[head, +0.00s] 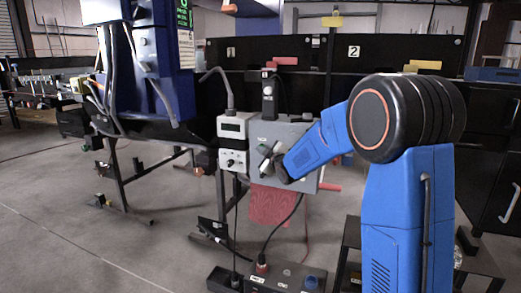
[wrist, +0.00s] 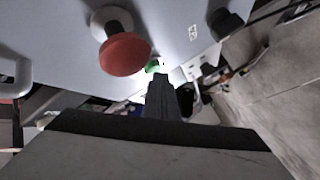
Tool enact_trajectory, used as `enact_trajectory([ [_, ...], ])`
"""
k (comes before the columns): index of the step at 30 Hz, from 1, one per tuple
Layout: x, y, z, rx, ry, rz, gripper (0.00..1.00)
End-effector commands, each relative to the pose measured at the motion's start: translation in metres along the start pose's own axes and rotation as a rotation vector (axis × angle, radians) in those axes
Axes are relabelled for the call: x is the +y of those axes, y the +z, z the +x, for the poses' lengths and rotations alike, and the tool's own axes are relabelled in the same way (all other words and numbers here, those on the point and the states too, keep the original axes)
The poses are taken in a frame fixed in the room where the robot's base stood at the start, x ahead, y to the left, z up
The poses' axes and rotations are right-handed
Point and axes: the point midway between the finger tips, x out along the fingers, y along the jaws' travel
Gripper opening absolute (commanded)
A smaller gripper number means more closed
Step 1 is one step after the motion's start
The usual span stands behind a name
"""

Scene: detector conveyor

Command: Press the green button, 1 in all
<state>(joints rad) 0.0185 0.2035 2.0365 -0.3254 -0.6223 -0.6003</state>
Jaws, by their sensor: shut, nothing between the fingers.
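The green button (wrist: 153,66) shows as a small bright green patch on the grey control box in the wrist view, just past my fingertips. Part of it is hidden behind them. My gripper (wrist: 161,80) is shut and empty, its tips pointing at the button; I cannot tell whether they touch it. In the head view my gripper (head: 267,157) is at the front face of the grey box (head: 300,131). I cannot clearly make out the button there.
A red mushroom button (wrist: 125,53) sticks out of the same face, left of my fingertips. A white meter box (head: 233,128) stands beside the grey box. A red cloth-like piece (head: 273,205) hangs below. Open floor (head: 90,225) lies to the left.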

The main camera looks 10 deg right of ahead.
Motion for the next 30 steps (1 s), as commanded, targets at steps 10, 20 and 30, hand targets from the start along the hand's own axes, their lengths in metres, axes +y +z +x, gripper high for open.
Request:
enact_trajectory([
  [10, -0.003, -0.002, -0.004, 0.000, 0.000, 0.000, 0.00],
  [20, -0.009, -0.009, -0.013, 0.000, 0.000, 0.000, 0.00],
  [30, -0.011, -0.011, -0.015, 0.000, 0.000, -0.001, 0.00],
])
